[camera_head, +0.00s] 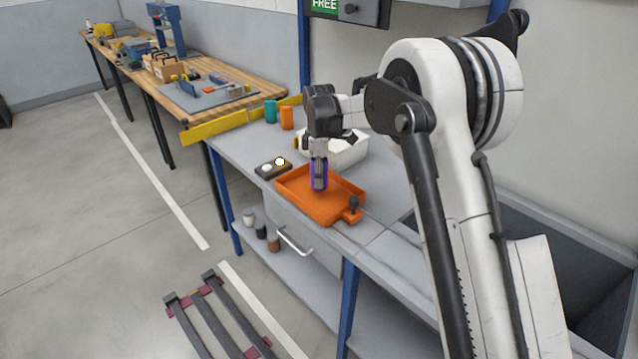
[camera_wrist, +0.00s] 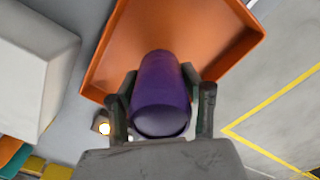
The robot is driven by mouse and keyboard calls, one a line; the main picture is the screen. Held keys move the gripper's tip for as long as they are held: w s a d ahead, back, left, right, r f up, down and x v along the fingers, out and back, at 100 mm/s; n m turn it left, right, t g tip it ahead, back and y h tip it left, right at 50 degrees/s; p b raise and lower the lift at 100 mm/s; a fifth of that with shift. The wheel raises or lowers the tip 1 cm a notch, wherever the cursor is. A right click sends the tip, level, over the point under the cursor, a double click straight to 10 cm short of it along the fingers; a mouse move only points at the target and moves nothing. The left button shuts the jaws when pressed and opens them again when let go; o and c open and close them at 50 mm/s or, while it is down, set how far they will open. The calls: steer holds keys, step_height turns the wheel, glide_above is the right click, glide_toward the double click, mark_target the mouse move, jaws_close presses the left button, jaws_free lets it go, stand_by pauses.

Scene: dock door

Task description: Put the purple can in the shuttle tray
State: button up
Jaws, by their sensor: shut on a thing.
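The purple can (camera_head: 319,183) is held in my gripper (camera_head: 319,168), whose fingers are shut on its two sides. In the wrist view the purple can (camera_wrist: 161,95) sits between the fingertips of my gripper (camera_wrist: 163,100). The orange shuttle tray (camera_head: 330,213) lies on the grey bench, and the can is over its back-left part in the head view. The tray also shows in the wrist view (camera_wrist: 120,50), behind the can. I cannot tell whether the can's base touches the tray floor. The fingers partly hide the can.
A white bin (camera_head: 350,156) stands behind the tray. A teal can (camera_head: 270,111) and an orange can (camera_head: 287,118) stand at the back of the bench. A dark box with two white buttons (camera_head: 273,167) is left of the tray.

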steer(key=shift+f, duration=1.35)
steer(key=shift+f, duration=0.25)
steer(key=o, duration=1.4)
steer(key=shift+r, duration=0.1)
steer(key=shift+c, duration=0.2)
